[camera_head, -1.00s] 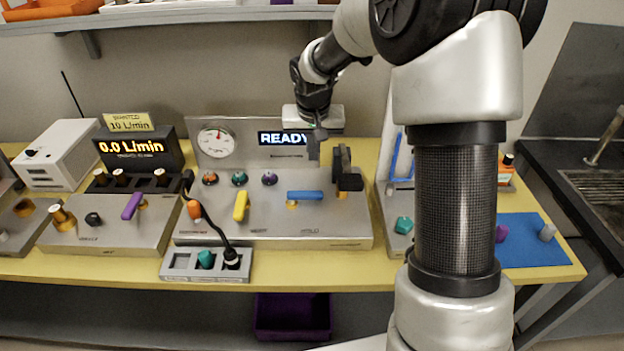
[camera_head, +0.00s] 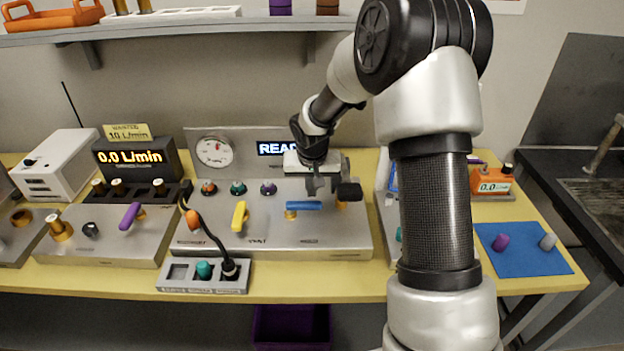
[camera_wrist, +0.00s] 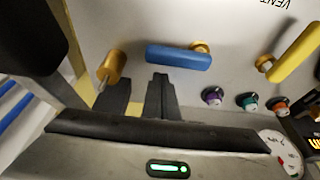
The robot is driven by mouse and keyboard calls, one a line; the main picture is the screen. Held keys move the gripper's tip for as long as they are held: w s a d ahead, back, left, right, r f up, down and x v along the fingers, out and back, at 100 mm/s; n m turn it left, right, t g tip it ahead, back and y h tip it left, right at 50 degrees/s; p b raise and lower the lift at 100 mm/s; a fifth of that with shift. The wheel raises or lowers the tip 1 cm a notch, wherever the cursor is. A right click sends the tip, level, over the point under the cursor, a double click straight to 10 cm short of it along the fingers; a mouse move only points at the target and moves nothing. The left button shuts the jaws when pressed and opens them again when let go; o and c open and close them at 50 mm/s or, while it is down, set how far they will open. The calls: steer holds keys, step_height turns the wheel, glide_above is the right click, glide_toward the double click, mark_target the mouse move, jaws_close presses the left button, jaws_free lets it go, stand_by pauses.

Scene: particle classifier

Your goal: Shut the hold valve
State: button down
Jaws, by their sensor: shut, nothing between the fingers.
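A blue lever handle (camera_head: 304,205) lies crosswise on the sloped steel panel, with a brass stem at its left end. In the wrist view the blue handle (camera_wrist: 178,57) lies just beyond my fingertips, with the stem at its right. Its label is too small to read, so I cannot confirm it is the hold valve. A yellow lever (camera_head: 239,216) points front to back; VENT shows near it in the wrist view. My gripper (camera_head: 320,188) is shut and empty, pointing down just behind the blue handle's right part. The wrist view also shows its fingers (camera_wrist: 158,88).
A black block (camera_head: 349,192) is right of my fingers, near a brass fitting (camera_wrist: 112,65). Several coloured knobs (camera_head: 239,188) and a gauge (camera_head: 214,150) are behind. A cable runs to a grey socket box (camera_head: 205,277) in front. The panel front of the blue handle is clear.

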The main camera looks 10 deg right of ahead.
steer(key=shift+s+a+f, duration=0.1)
steer(key=shift+s, duration=0.45)
steer(key=shift+s+b, duration=0.4)
steer(key=shift+b, duration=0.1)
steer(key=p+v, duration=0.2)
steer(key=v, duration=1.5)
steer(key=shift+r, duration=0.25)
steer(key=shift+w, duration=0.25)
